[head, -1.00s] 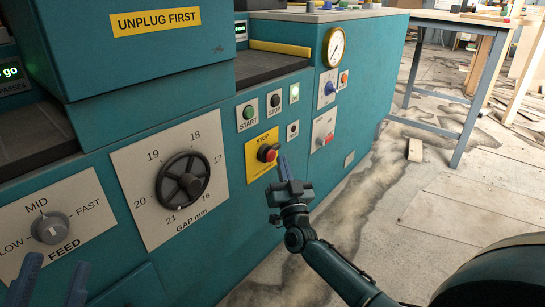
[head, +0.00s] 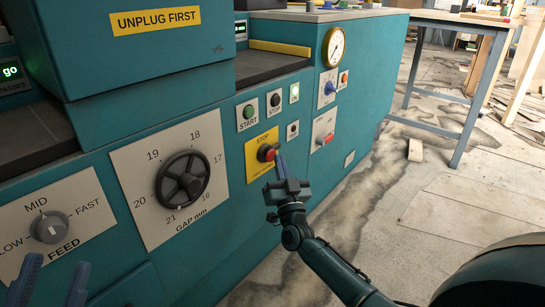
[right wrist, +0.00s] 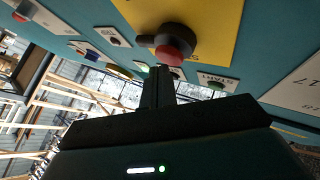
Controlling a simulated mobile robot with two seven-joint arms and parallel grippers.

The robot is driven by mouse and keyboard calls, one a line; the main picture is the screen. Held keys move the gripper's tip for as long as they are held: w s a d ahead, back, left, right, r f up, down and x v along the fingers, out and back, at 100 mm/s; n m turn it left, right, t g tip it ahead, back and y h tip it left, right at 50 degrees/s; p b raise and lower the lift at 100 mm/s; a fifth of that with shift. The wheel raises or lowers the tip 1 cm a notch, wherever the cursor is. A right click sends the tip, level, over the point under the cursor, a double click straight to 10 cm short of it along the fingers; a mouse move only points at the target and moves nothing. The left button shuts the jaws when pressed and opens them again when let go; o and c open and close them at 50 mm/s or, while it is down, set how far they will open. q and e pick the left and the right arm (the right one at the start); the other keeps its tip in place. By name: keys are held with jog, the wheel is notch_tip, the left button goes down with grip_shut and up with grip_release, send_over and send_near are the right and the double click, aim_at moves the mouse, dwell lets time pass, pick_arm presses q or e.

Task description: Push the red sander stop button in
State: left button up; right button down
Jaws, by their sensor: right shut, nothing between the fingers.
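The red stop button (head: 267,153) sits in a dark round collar on a yellow STOP plate (head: 259,172) on the front of the teal sander. In the right wrist view the red button (right wrist: 172,54) stands out from its collar, just beyond my fingertips. My right gripper (head: 281,160) is shut and empty, its fingers pointing at the button's right side. In the right wrist view my right gripper (right wrist: 160,72) is very near the button; I cannot tell whether it touches. My left gripper (head: 50,278) is open and empty at the bottom left, in front of the FEED panel.
A green START button (head: 248,112) and a black STOP button (head: 275,100) sit above the yellow plate. The black GAP handwheel (head: 183,179) is to its left. A red switch (head: 323,140) is to its right.

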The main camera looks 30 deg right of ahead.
jog(key=shift+w+a, duration=0.15)
jog(key=shift+w, duration=0.3)
dwell(0.6)
jog(key=shift+s, duration=0.15)
dwell(0.3)
jog(key=shift+s+d+p, duration=0.35)
jog(key=shift+s+p, duration=0.15)
jog(key=shift+s, duration=0.2)
jog(key=shift+s+d+p, duration=0.3)
jog(key=shift+s+p, duration=0.2)
jog(key=shift+s, duration=0.25)
jog(key=shift+s+d+p, duration=0.35)
jog(key=shift+s+p, duration=0.1)
jog(key=shift+s, duration=0.35)
jog(key=shift+s+d+p, duration=0.3)
jog(key=shift+s+p, duration=0.2)
jog(key=shift+s, duration=0.25)
